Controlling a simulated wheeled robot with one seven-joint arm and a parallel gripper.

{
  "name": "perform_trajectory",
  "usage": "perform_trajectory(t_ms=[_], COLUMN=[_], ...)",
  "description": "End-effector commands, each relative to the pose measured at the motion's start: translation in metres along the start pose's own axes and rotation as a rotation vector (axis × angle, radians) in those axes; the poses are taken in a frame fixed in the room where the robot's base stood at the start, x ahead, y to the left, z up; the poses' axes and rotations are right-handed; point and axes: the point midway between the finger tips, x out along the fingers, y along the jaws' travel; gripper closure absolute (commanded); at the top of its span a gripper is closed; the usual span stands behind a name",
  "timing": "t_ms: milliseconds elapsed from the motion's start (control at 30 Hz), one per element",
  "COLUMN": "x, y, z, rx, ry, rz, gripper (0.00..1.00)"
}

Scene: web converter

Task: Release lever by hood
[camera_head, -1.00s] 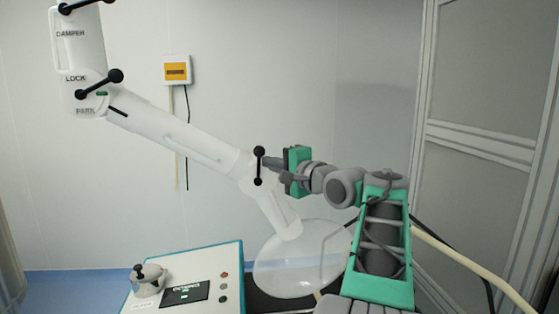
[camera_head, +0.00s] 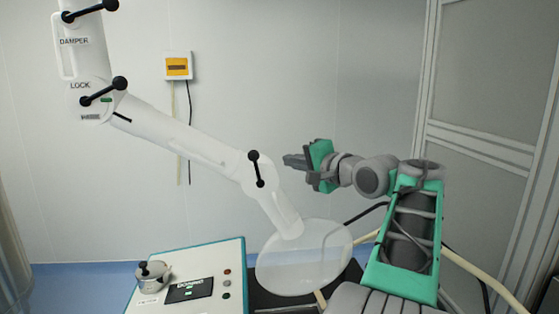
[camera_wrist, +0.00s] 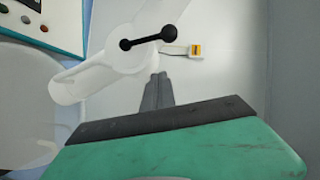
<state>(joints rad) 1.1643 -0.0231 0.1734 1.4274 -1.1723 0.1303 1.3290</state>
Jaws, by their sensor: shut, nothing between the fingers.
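The lever by the hood (camera_head: 256,168) is a black bar with ball ends on the white arm's lower joint, just above the clear round hood (camera_head: 304,258). It stands nearly upright, its top leaning slightly left. In the wrist view the lever (camera_wrist: 148,39) lies ahead of the fingers, across the white joint. My gripper (camera_head: 286,160) is shut and empty, to the right of the lever with a visible gap. In the wrist view my gripper's fingertips (camera_wrist: 158,76) are together, below the lever in the picture.
Two more black levers, at LOCK (camera_head: 103,91) and DAMPER (camera_head: 90,10), sit higher on the white arm (camera_head: 180,138). A control box (camera_head: 232,268) with a screen and a metal pot (camera_head: 152,276) stands lower left. A yellow-fronted wall box (camera_head: 177,66) hangs behind. A panelled partition (camera_head: 490,150) is at right.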

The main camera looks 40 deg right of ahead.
Motion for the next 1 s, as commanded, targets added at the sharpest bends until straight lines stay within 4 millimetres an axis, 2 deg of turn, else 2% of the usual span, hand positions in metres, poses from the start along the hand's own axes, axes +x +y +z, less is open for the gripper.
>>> perform_trajectory(t_ms=[100,300,733,867,933,967,1000], x=[-0.028,-0.051,-0.053,-0.053,-0.053,-0.054,-0.058], y=[0.004,0.003,0.001,0.003,0.018,0.030,0.058], z=[-0.002,-0.001,0.000,0.000,-0.001,-0.010,-0.028], rx=[-0.002,0.000,-0.001,-0.119,-0.292,-0.381,-0.486], ry=[0.007,0.004,0.002,-0.001,-0.009,0.004,0.027], rz=[0.002,0.001,0.000,0.008,0.068,0.120,0.217], gripper=[1.00,1.00,1.00,1.00,1.00,1.00,1.00])
